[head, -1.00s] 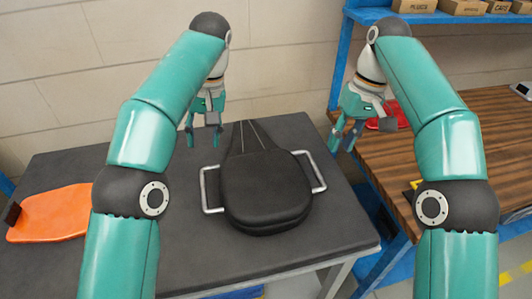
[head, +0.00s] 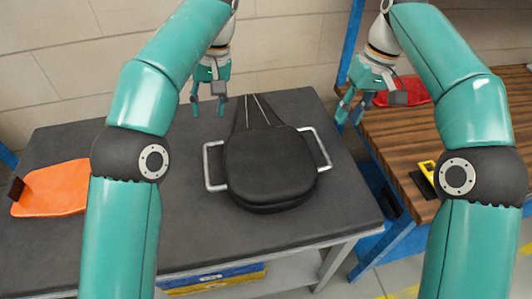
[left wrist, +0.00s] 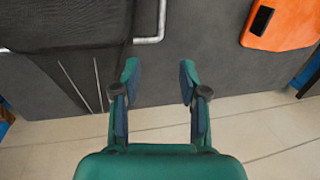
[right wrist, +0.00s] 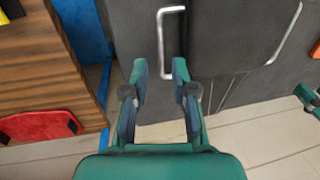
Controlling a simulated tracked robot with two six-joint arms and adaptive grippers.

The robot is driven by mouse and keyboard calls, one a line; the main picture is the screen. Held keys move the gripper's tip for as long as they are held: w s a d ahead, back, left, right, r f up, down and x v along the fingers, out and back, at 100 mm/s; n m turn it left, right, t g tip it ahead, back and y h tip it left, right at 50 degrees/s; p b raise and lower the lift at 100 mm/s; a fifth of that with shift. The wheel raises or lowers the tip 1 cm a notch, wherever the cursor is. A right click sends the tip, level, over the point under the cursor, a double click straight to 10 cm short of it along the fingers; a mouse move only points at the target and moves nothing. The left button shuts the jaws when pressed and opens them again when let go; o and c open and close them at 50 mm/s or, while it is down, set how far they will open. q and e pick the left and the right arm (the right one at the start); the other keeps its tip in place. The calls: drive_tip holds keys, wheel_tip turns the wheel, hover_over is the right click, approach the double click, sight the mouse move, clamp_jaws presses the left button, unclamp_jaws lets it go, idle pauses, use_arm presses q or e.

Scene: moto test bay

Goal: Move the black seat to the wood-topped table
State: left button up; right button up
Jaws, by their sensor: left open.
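The black seat (head: 268,165) lies flat on the dark-topped table (head: 350,215), with a silver handle on each side and two thin straps at its far end. The wood-topped table (head: 405,145) stands to the right. My left gripper (head: 208,110) is open and empty above the far edge of the dark table, behind the seat's left handle (head: 212,168). That handle also shows in the left wrist view (left wrist: 150,38). My right gripper (head: 347,113) is open and empty near the gap between the tables, beyond the right handle (head: 322,148). That handle shows in the right wrist view (right wrist: 166,45).
An orange panel (head: 58,190) lies at the dark table's left end. A red piece (head: 410,90) and a yellow-and-black item (head: 427,175) lie on the wood top. A narrow gap separates the tables. Blue and yellow boxes (head: 215,278) sit on the shelf below.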

sight(205, 149)
use_arm(q)
drive_tip(key=x, duration=1.5)
drive_tip(key=shift+f, duration=0.1)
use_arm(e)
drive_tip(key=a+f, duration=0.1)
drive_tip(key=f, duration=0.9)
drive_tip(key=a+f, duration=0.1)
drive_tip(key=f, duration=0.4)
drive_tip(key=shift+s+a, duration=0.35)
drive_tip(key=shift+s, duration=0.05)
use_arm(q)
drive_tip(key=c, duration=0.4)
use_arm(e)
drive_tip(key=shift+r, duration=0.1)
drive_tip(key=c, duration=0.4)
use_arm(q)
clamp_jaws()
use_arm(e)
clamp_jaws()
drive_tip(key=shift+r, duration=0.1)
